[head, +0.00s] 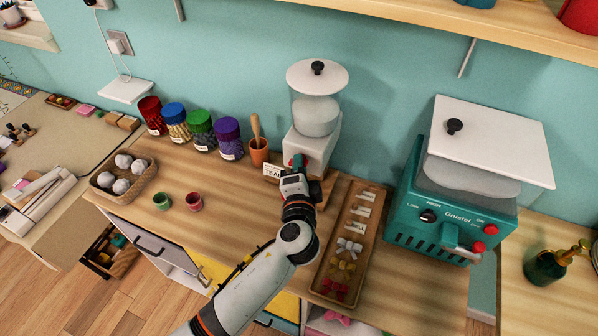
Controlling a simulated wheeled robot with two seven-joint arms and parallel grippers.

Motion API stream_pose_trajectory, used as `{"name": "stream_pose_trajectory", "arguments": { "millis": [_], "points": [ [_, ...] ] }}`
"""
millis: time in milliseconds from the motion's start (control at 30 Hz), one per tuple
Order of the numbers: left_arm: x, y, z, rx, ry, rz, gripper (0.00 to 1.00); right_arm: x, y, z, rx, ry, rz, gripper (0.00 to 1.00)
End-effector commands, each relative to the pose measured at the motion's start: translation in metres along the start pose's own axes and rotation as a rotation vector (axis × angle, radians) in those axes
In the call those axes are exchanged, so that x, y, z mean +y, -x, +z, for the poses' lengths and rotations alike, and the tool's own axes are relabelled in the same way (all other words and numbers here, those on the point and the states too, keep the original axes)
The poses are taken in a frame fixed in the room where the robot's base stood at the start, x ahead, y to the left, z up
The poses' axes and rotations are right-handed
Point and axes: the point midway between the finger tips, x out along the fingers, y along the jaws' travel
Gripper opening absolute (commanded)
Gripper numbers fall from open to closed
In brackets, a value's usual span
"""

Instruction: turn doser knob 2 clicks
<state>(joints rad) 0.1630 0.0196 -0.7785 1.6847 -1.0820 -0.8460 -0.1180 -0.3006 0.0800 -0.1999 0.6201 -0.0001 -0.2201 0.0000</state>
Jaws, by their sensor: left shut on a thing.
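The doser (315,115) stands against the wall at the middle back, with a clear hopper of pale material and a white lid with a black knob. Its turning knob (297,160), of which a small red and green part shows, is on the front of the white body. My left gripper (295,176) reaches up from below to this front and is shut on the knob. The gripper and wrist hide most of the knob and the fingertips. My right gripper is not in view.
A wooden tray (324,284) with bows and cards lies right of my left arm. A teal machine (438,218) stands further right. A small sign (272,171), a cup with a pestle (258,153) and several lidded jars are to the left. Two small cups (193,202) stand on open counter.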

Motion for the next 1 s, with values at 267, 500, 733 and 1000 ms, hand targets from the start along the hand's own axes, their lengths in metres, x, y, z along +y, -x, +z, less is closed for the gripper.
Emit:
{"name": "stream_pose_trajectory", "arguments": {
  "millis": [267,500,733,1000],
  "points": [
    [-0.003,0.0,0.001,-0.003,-0.118,0.05,0.0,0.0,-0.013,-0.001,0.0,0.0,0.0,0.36],
    [-0.002,0.0,0.001,-0.004,-0.157,0.066,0.0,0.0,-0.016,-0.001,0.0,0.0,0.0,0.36],
    [-0.001,0.0,0.001,-0.004,-0.16,0.067,0.0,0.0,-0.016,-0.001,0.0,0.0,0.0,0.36],
    [-0.002,0.0,0.001,-0.004,-0.159,0.067,0.3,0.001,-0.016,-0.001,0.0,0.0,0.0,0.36]
  ]
}}
